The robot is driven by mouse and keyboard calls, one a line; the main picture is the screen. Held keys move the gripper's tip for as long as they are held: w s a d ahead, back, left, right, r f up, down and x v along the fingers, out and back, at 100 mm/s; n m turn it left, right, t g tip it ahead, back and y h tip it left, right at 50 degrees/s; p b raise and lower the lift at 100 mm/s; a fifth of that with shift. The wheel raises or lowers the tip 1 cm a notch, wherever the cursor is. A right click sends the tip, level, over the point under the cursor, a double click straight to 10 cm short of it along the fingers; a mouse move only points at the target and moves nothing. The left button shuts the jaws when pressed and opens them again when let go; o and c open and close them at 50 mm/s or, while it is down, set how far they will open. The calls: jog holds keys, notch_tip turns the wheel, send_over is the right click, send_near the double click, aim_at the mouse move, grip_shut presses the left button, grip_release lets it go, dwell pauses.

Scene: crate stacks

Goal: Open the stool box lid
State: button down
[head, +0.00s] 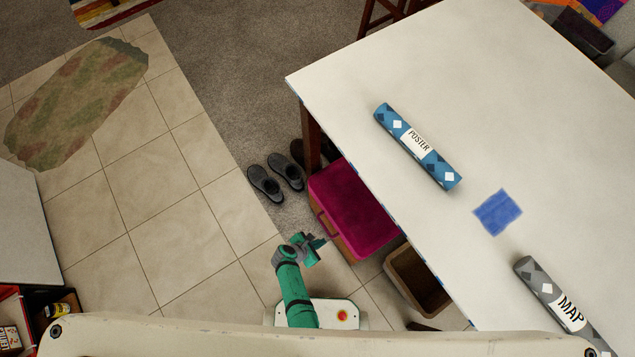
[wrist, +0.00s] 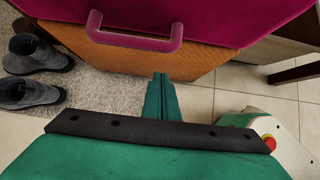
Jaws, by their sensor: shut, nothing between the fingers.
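The stool box (head: 352,212) stands on the floor partly under the white table. Its magenta lid (head: 352,205) lies flat on top and looks closed, with a loop handle (head: 325,222) on the side facing me. In the wrist view the lid handle (wrist: 135,40) sticks out over the brown wooden side of the box (wrist: 135,60). My green gripper (head: 318,241) is just in front of the box, below and slightly right of the handle in the wrist view (wrist: 162,85). Its fingers are together, empty and apart from the handle.
The white table (head: 450,60) overhangs the box and carries a blue poster tube (head: 418,146), a blue cloth (head: 498,212) and a grey map tube (head: 555,295). A brown bin (head: 418,280) stands right of the box. Dark shoes (head: 266,184) are left of it.

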jog(key=shift+w+d+r, duration=0.25)
jog(key=shift+d+r, duration=0.15)
jog(key=shift+r, duration=0.35)
jog(key=shift+w+d+r, duration=0.25)
jog(key=shift+d+r, duration=0.15)
jog(key=shift+r, duration=0.35)
